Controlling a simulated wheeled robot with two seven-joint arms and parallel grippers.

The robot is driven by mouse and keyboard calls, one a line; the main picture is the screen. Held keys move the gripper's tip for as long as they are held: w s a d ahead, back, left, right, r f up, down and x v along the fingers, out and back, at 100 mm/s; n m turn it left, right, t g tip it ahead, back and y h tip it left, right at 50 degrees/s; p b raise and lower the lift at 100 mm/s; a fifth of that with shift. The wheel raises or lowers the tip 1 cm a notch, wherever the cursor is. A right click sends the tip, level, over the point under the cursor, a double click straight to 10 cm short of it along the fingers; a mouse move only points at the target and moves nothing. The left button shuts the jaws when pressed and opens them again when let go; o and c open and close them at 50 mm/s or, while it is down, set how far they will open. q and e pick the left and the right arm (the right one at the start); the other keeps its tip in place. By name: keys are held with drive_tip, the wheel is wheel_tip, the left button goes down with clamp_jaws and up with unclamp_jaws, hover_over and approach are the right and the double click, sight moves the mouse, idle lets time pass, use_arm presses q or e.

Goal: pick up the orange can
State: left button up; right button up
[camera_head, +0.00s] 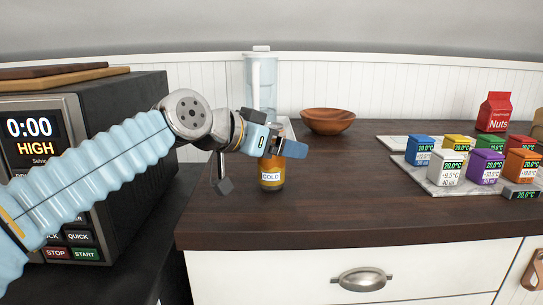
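The orange can (271,184), with a white label reading "COLD", stands upright on the dark wooden countertop (330,215) near its left end. My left gripper (291,149) reaches in from the left and sits over the can's upper part, hiding its top. A blue finger points to the right across the can. The fingers overlap in this view, so I cannot tell whether they are open or touching the can. My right gripper is not in view.
A pale blue pitcher (261,78) stands behind the can, with a brown bowl (328,121) to its right. Several coloured labelled boxes stand on a pale slab (437,184) at right, near a red Nuts bag (494,112). A black microwave (120,100) is at left. The counter's front middle is clear.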

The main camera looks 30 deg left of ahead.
use_arm(q)
drive_tip(key=c, duration=1.2)
drive_tip(key=shift+c, duration=0.3)
drive_tip(key=shift+r, duration=0.15)
